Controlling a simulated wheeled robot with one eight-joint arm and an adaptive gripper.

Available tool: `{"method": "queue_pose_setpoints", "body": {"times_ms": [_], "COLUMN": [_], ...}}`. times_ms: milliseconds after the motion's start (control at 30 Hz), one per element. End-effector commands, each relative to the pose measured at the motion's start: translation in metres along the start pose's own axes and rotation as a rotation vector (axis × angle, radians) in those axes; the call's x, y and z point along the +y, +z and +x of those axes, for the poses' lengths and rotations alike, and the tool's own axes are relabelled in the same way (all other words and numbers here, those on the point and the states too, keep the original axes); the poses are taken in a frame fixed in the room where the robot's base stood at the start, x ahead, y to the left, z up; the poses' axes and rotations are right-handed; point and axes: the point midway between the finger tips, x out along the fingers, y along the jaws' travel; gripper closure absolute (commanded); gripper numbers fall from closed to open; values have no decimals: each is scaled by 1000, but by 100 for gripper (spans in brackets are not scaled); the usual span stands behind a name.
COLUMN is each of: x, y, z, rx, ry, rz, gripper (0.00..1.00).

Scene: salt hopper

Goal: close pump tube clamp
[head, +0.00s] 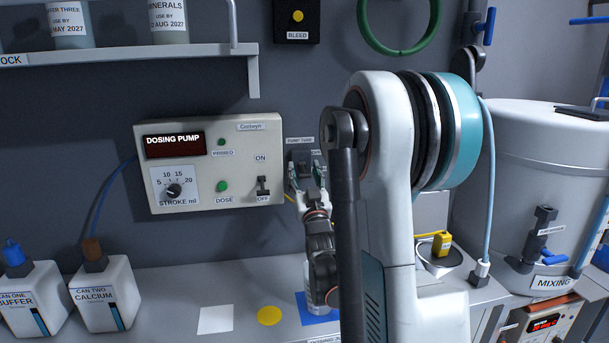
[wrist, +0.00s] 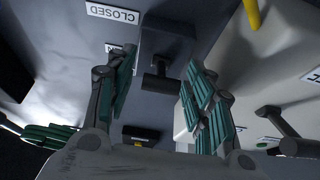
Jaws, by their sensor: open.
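The pump tube clamp (head: 301,157) is a dark block on the grey wall, right of the dosing pump box, below a PUMP TUBE label. In the wrist view the clamp (wrist: 168,40) shows a dark T-shaped handle (wrist: 157,80) standing out from it. A CLOSED label (wrist: 112,13) appears upside down beside it, and another small label is partly hidden by a finger. My gripper (head: 307,173) is at the clamp; in the wrist view its green-padded fingers (wrist: 158,72) are spread on either side of the handle, with gaps visible. I cannot tell the clamp's setting.
The dosing pump box (head: 215,160) with a dial and ON/OFF switch (head: 263,187) is close on the left. A shelf (head: 130,52) hangs above it. Two white cans (head: 105,295) stand on the bench. A mixing tank (head: 540,180) stands at right.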

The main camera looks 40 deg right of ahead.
Motion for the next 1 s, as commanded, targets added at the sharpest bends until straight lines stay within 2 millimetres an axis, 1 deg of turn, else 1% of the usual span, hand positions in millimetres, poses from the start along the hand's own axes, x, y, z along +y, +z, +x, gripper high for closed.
{"method": "queue_pose_setpoints", "body": {"times_ms": [33,67,100,167,200,433,633,967,1000], "x": [0,0,0,0,0,0,0,0,0], "y": [0,0,0,0,0,2,7,5,5], "z": [0,0,0,0,0,0,-1,-1,-1], "rx": [0,0,0,0,0,11,76,98,98], "ry": [0,0,0,0,0,0,-1,0,0], "rz": [0,0,0,0,0,0,0,0,0], "gripper": [58,65,74,88,97,97,97,97,69]}}
